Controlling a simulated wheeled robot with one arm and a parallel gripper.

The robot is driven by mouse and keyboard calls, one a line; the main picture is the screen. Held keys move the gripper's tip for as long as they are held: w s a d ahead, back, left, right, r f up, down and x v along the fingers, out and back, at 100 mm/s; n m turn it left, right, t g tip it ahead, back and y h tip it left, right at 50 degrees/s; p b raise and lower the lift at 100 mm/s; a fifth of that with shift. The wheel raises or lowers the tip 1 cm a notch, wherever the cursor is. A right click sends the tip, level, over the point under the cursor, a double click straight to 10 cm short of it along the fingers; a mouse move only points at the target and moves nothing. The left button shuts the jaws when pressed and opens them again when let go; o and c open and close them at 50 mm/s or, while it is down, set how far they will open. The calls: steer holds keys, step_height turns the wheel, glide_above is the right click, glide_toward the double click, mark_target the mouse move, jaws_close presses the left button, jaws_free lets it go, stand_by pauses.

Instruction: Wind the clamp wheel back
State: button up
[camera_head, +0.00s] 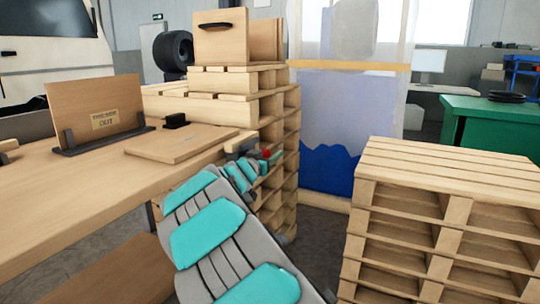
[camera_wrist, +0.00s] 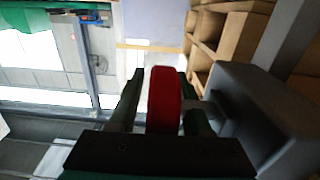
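The clamp wheel is a red disc (camera_wrist: 164,98), seen nearly edge-on in the wrist view. It sits on a grey shaft that runs right into a grey clamp body (camera_wrist: 262,112). My gripper (camera_wrist: 162,82) has one dark finger on each side of the wheel. A thin gap seems to show between the left finger and the wheel; the right finger is very close to it or touching. In the head view the red wheel (camera_head: 266,153) is a small spot at the end of my arm, by the bench's right end, and my gripper (camera_head: 268,158) is mostly hidden there.
The wooden bench (camera_head: 60,190) holds a board (camera_head: 180,145), a small black block (camera_head: 176,120) and an upright sign panel (camera_head: 97,106). A pallet stack (camera_head: 291,150) stands just behind my gripper. Another pallet stack (camera_head: 440,180) is at right. Floor shows between the stacks.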

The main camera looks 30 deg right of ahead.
jaws_close()
steer(key=shift+a+t+h, duration=0.15)
steer(key=shift+t+h, duration=0.15)
steer(key=shift+h, duration=0.1)
stand_by(0.4)
steer(key=shift+t+h+b, duration=0.4)
steer(key=shift+b, duration=0.1)
steer(key=shift+s+r+t+h+b, duration=0.1)
steer(key=shift+r+t+h+b, duration=0.25)
steer(key=shift+t+h+b, duration=0.6)
steer(key=shift+s+a+r+t+h+b, duration=0.15)
steer(key=shift+r+t+h+b, duration=0.15)
steer(key=shift+h+b, duration=0.25)
steer(key=shift+a+r+t+h+b, duration=0.15)
steer(key=shift+r+h+b, duration=0.1)
steer(key=shift+h+b, duration=0.25)
steer(key=shift+s+r+t+h+b, duration=0.1)
steer(key=shift+r+t+h+b, duration=0.15)
steer(key=shift+t+h+b, duration=0.1)
steer(key=shift+a+r, duration=0.1)
steer(key=shift+r, duration=0.05)
